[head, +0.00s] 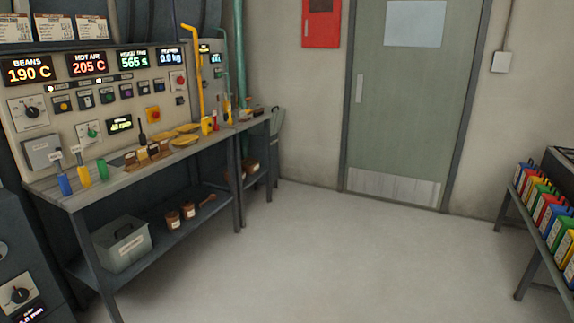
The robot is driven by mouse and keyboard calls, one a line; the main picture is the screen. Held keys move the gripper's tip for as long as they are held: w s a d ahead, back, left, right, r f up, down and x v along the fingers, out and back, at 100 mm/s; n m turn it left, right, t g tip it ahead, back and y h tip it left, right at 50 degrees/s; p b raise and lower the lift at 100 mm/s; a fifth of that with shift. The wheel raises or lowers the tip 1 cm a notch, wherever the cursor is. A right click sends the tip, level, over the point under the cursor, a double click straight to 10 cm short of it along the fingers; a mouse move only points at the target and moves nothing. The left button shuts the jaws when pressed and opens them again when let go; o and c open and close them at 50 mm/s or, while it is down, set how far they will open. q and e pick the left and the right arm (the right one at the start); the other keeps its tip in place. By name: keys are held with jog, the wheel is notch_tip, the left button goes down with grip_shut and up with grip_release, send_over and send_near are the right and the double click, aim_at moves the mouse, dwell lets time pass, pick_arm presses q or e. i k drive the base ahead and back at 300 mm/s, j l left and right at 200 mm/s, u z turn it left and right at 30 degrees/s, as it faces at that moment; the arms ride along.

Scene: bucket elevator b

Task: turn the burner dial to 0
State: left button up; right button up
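The control panel (55,90) stands at the left, with readouts for beans at 190 C, hot air at 205 C and a third at 565 s. A large black dial on a white plate (31,112) is at the panel's left. A smaller dial with a green mark (88,131) is lower and to its right. Another black dial (20,294) shows at the bottom left corner, above a partly cut-off display. The labels are too small to read, so I cannot tell which is the burner dial or its setting. Neither gripper is in view.
A workbench (60,194) below the panel holds coloured cups, a wooden rack and yellow dishes. A grey box (122,246) sits on its lower shelf. A rack of coloured items (548,215) stands at the right edge. The floor (330,255) between is clear, up to a closed door (411,100).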

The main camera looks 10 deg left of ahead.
aim_at(31, 112)
jog(key=i+j+u, duration=0.2)
jog(key=i+u, duration=1)
jog(key=i+j+u, duration=0.15)
jog(key=j, duration=0.2)
jog(key=i+j+u, duration=0.1)
jog(key=i+j, duration=0.15)
jog(key=i+j+u, duration=0.15)
jog(key=j, duration=0.3)
jog(key=i, duration=0.1)
